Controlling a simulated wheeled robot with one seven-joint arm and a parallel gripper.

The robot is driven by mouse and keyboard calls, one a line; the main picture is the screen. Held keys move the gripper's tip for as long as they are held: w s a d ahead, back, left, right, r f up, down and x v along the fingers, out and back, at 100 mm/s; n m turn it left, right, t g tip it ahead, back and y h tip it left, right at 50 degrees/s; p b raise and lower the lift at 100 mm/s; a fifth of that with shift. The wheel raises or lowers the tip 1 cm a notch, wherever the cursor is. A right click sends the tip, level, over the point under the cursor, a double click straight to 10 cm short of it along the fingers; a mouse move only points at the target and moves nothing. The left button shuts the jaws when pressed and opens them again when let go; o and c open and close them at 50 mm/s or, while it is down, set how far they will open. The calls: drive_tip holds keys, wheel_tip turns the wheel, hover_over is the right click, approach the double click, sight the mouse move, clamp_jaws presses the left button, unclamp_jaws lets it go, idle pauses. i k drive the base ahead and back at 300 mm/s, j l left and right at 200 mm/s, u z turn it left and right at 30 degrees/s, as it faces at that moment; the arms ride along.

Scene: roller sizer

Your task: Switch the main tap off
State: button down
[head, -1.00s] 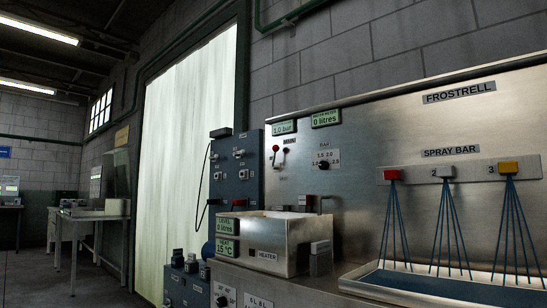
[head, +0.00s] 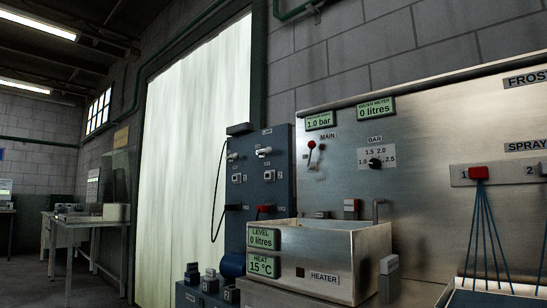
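The main tap (head: 312,154) is a small lever with a red knob on the steel panel, under the label MAIN (head: 328,137). Its lever stands roughly upright, leaning slightly. A second small red spot shows just right of it. The green display above it (head: 320,121) reads 1.0 bar. My gripper is not in view in the head view.
A BAR dial (head: 375,163) sits right of the tap. A steel heater tank (head: 335,262) juts out below, with a bent spout (head: 379,209) behind it. A blue-grey switch panel (head: 262,185) stands left. A red spray valve (head: 478,173) is at the right.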

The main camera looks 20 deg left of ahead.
sight(312, 145)
drive_tip(key=i+j, duration=0.2)
drive_tip(key=j, duration=0.3)
drive_tip(key=i+j, duration=0.25)
drive_tip(key=j, duration=0.25)
drive_tip(key=i+j, duration=0.2)
drive_tip(key=j, duration=0.25)
drive_tip(key=i+j+u, duration=0.1)
drive_tip(key=j, duration=0.4)
drive_tip(key=i+j, duration=0.35)
drive_tip(key=j, duration=0.15)
drive_tip(key=i+j, duration=0.2)
drive_tip(key=j, duration=0.25)
drive_tip(key=i+j, duration=0.25)
drive_tip(key=j, duration=0.2)
drive_tip(key=i+j, duration=0.2)
drive_tip(key=j, duration=0.3)
drive_tip(key=u, duration=0.05)
